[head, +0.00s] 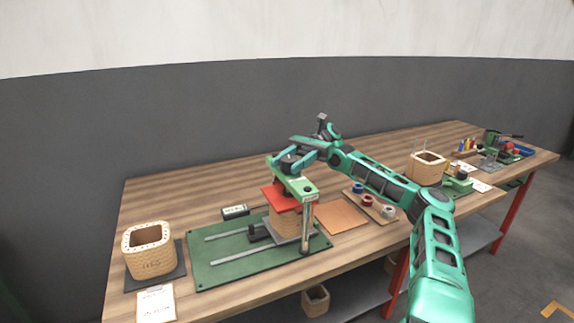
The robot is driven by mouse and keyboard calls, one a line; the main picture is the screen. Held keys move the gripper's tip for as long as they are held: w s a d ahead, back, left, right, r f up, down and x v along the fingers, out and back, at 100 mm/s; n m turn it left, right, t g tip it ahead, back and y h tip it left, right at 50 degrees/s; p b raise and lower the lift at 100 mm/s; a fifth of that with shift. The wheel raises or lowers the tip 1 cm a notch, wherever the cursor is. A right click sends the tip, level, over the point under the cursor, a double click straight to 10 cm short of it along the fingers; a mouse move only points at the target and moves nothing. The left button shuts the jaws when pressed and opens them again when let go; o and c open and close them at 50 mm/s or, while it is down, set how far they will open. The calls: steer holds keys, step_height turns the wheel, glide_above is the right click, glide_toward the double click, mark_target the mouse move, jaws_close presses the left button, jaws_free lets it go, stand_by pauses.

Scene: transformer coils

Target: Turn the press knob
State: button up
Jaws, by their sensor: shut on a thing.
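The press stands on a green base plate (215,262) toward the left of the table. It has a green top arm (301,187), a red plate (276,199) and a tan wound coil (284,222) under the plate. The dark round press knob (291,165) is on top of the press, partly hidden by my arm's end. My gripper (289,157) is over the knob from above and shut on it. The fingertips are small and partly hidden, so how they sit on the knob is hard to see.
A tan coil (150,252) stands on a dark pad at left, with a paper card (156,304) in front. A small black display box (235,211) is behind the base plate. A brown sheet (341,216), wire spools (373,200) and another coil (427,168) are to the right.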

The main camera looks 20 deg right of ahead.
steer(key=shift+w+g, duration=0.1)
steer(key=shift+g, duration=0.2)
stand_by(0.4)
steer(key=o, duration=1.1)
steer(key=shift+c, duration=0.2)
steer(key=shift+f, duration=0.1)
